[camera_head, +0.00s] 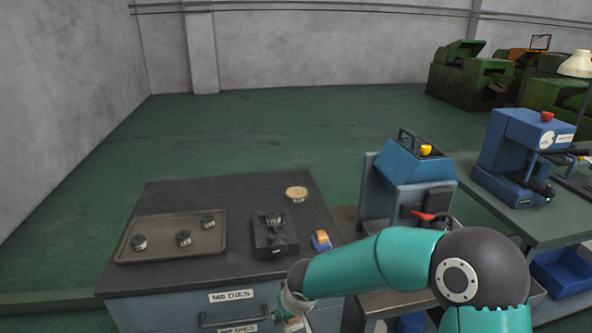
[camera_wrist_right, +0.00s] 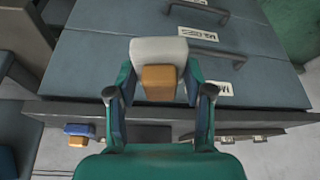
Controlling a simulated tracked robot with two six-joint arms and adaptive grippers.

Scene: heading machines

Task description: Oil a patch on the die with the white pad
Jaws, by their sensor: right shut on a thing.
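My right gripper (camera_wrist_right: 159,88) is shut on the orange-brown handle of the white pad (camera_wrist_right: 160,49). In the head view the right gripper (camera_head: 293,304) hangs low in front of the cabinet's front edge, mostly hidden by my forearm, with a bit of the pad showing. A dark block-shaped holder (camera_head: 268,240) stands on the black cabinet top with a small metal piece on it, perhaps the die. The pad is apart from it, nearer the front. Any oil patch is too small to tell. My left gripper is not in view.
A tray (camera_head: 160,252) with three round metal dies lies on the left of the cabinet top (camera_head: 240,190). A blue pad with an orange handle (camera_head: 320,240) and a round tan piece (camera_head: 296,193) lie near the holder. Blue machines (camera_head: 415,170) stand to the right.

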